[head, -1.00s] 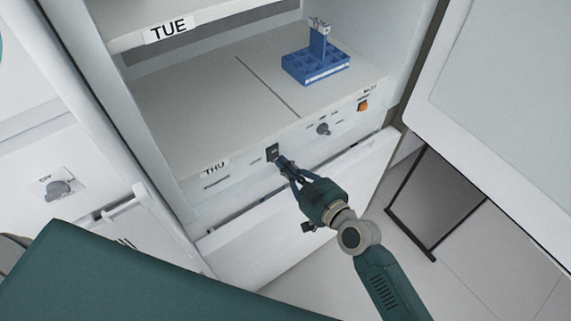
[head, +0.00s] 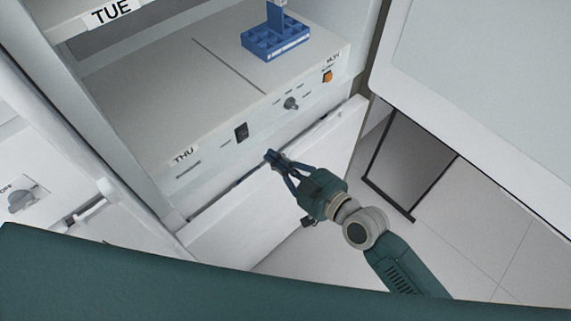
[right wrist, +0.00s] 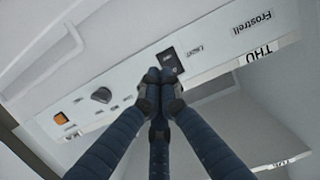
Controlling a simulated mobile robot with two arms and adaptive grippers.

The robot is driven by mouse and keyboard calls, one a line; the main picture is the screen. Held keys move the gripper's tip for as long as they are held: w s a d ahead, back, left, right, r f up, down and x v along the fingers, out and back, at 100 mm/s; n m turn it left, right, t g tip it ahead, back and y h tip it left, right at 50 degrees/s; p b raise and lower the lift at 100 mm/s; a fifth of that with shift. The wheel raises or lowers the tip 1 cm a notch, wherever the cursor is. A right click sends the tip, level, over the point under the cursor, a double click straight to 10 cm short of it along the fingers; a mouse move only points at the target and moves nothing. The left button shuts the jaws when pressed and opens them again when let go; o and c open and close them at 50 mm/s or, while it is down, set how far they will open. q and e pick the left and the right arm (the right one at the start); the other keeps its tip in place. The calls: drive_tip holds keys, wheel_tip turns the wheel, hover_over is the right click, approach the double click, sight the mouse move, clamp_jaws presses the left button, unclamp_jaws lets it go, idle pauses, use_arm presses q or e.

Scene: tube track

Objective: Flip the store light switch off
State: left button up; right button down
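The light switch (head: 241,132) is a small black rocker on the white control panel below the THU shelf. It also shows in the right wrist view (right wrist: 171,61), beside a small printed label. I cannot tell which way the rocker is tipped. My right gripper (head: 272,156) is below and to the right of the switch in the head view, apart from it, in front of the panel's lower edge. In the right wrist view its fingers (right wrist: 162,78) are together and empty, with their tips appearing just below the switch. My left gripper is out of view.
The same panel carries a grey knob (head: 291,103) and an orange switch (head: 327,76). A blue rack (head: 275,41) stands on the shelf. A white drawer front (head: 275,190) lies below the panel. An open white door (head: 490,90) is at right.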

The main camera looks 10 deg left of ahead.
drive_tip(key=shift+v, duration=2.15)
